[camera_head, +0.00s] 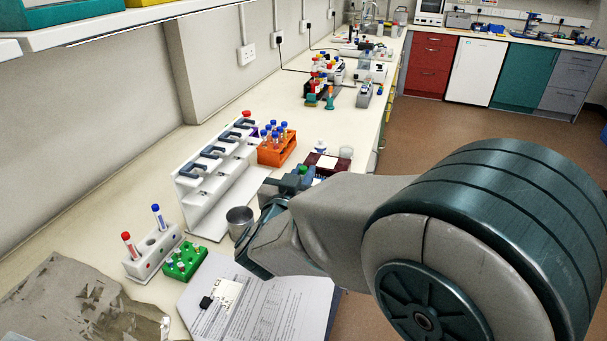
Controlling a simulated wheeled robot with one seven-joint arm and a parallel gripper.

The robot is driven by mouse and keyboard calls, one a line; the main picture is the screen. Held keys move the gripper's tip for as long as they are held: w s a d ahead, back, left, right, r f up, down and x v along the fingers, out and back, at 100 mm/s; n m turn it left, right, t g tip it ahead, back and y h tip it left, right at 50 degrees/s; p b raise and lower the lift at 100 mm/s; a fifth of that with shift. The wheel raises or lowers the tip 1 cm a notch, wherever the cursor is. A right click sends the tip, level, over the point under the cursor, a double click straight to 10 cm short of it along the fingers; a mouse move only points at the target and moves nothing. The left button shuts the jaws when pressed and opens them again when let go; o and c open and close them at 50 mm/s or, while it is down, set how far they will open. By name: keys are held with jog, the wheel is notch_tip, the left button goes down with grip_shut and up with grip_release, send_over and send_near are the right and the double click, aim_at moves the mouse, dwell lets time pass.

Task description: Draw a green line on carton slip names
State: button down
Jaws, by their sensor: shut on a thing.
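My gripper (283,192) is in the middle of the view over the bench, reaching away from me. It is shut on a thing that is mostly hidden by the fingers. A small green top (302,170) shows at the fingertips and may be the end of a green marker. Just beyond is a dark red carton (327,172) with a white slip (322,160) on top. The near side of the carton is partly hidden by my arm and gripper. Names on the slip are too small to read, and I cannot tell whether the held thing touches it.
A metal cup (239,217) stands left of my gripper. A white pipette stand (213,178), an orange tube rack (277,148), a green rack (186,261) and a white rack (153,252) stand farther left. Printed paper (280,305) lies in front. A shelf (130,20) overhangs the upper left.

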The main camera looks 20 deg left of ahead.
jog(key=shift+a, duration=0.8)
dwell(1.5)
jog(key=shift+w, duration=0.25)
dwell(0.5)
jog(key=shift+d+f, duration=0.1)
jog(key=shift+d, duration=0.65)
dwell(1.3)
jog(key=shift+r+p, duration=0.3)
jog(key=shift+p, duration=0.05)
dwell(0.8)
jog(key=shift+r+p, duration=1.9)
jog(key=shift+r, duration=0.5)
